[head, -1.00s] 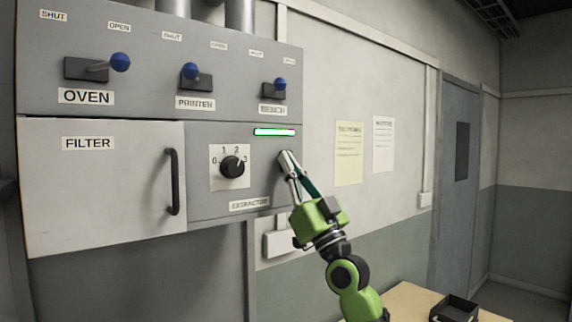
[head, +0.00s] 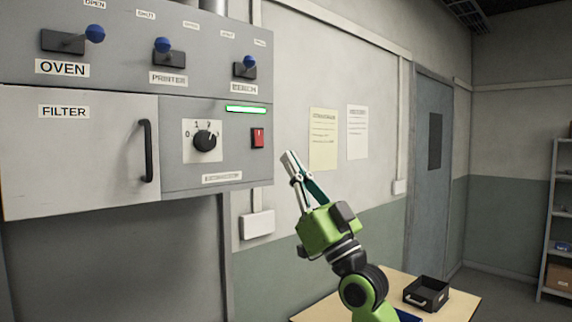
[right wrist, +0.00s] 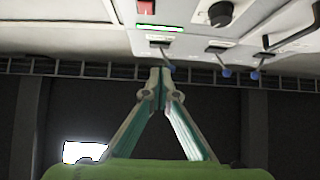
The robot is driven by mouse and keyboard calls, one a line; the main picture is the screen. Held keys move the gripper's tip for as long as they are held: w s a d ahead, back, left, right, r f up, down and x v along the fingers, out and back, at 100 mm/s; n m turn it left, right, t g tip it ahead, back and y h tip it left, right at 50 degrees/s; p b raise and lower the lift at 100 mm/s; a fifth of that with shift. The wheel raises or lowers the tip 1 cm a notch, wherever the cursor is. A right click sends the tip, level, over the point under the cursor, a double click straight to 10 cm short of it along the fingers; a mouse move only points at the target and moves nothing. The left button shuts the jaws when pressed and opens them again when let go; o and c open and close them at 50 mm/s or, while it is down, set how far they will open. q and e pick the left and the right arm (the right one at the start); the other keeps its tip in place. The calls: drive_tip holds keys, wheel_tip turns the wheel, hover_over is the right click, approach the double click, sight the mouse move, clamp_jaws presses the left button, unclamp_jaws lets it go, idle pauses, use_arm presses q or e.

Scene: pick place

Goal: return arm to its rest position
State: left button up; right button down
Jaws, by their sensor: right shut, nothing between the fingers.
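My right gripper (head: 288,158) is green with pale fingers, shut and empty. In the head view it points up and to the left, in front of the wall, to the right of the grey control panel (head: 180,184) and apart from it. In the right wrist view its fingers (right wrist: 158,80) meet at their tips. The panel carries a red switch (head: 257,138), a black dial (head: 204,141) and a lit green bar (head: 246,109). The red switch also shows in the right wrist view (right wrist: 146,7). My left gripper is not in view.
A wooden table (head: 455,308) stands below my right arm, with a black tray (head: 427,293) on it. The filter door (head: 75,160) with a black handle is at the left. Three blue-knobbed levers stick out above. A shelf (head: 552,225) stands at the far right.

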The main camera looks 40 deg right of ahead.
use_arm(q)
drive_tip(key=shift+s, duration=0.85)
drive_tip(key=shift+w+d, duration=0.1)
